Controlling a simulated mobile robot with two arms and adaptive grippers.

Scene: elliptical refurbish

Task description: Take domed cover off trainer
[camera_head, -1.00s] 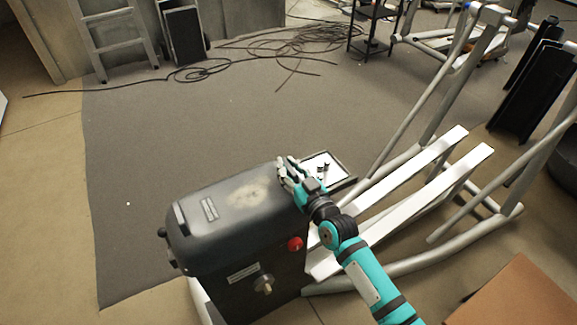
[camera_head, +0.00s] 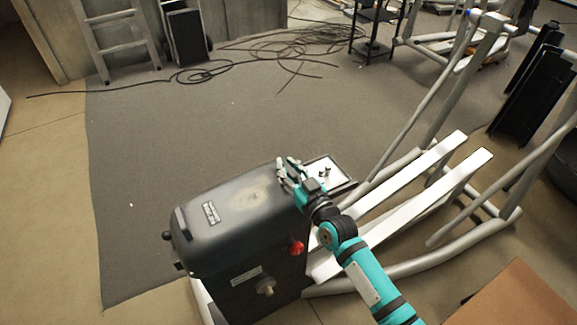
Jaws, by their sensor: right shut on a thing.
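The domed cover (camera_head: 228,213) is the dark grey rounded top on the black housing of the trainer (camera_head: 245,290), with a label and a worn pale patch on it. It sits on the housing. My right gripper (camera_head: 288,173) is at the cover's right end, shut on that end, with its fingers over the upper edge. The exact grip point is partly hidden by the fingers. A red knob (camera_head: 297,247) and a pale knob (camera_head: 265,287) are on the housing's front. My left gripper is not in view.
A small tray (camera_head: 328,172) with small parts stands just right of the cover. White pedal rails (camera_head: 410,200) and grey tubes lie to the right. Cables (camera_head: 270,50) and a ladder (camera_head: 120,40) are at the back. The grey mat (camera_head: 170,150) is mostly clear.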

